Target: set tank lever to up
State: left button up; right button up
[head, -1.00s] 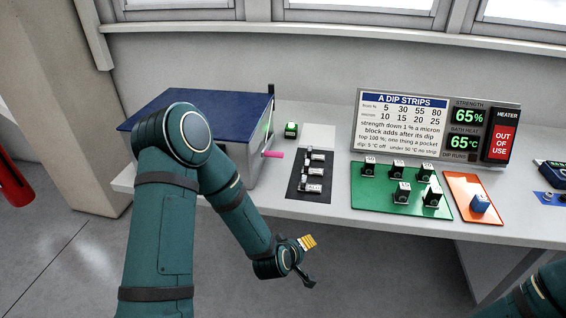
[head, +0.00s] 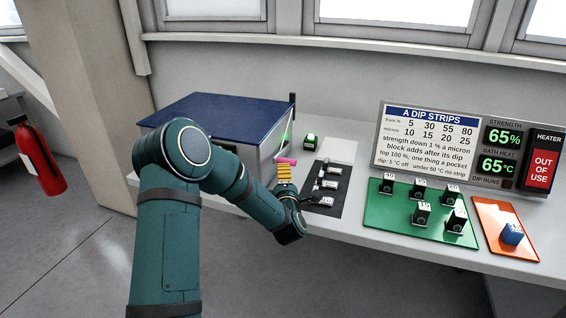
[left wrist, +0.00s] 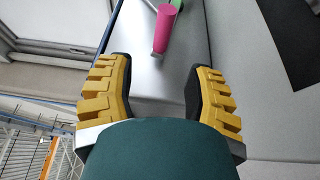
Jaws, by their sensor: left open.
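The tank (head: 215,118) is a grey box with a dark blue lid on the bench. Its lever, with a pink grip (head: 286,160), sticks out from the tank's right side. The lever also shows in the left wrist view (left wrist: 165,28), beyond the fingertips and roughly between them. My left gripper (head: 286,178) is open and empty, just below and in front of the lever in the head view. In the left wrist view its yellow fingers (left wrist: 158,72) are spread apart, with no contact on the lever visible. My right gripper is out of view.
A black mat (head: 319,207) with several small metal pieces lies right of the gripper. A green mat (head: 390,218) with several dark blocks and an orange mat (head: 490,210) with a blue block lie further right. A sign panel (head: 379,150) stands behind them.

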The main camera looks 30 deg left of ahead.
aim_at(282, 161)
pick_arm(q)
jog(key=x, duration=0.9)
jog(key=shift+w+a+f+b, duration=0.1)
jog(key=shift+w+a+b, duration=0.1)
jog(key=shift+w+b, duration=0.15)
grip_shut()
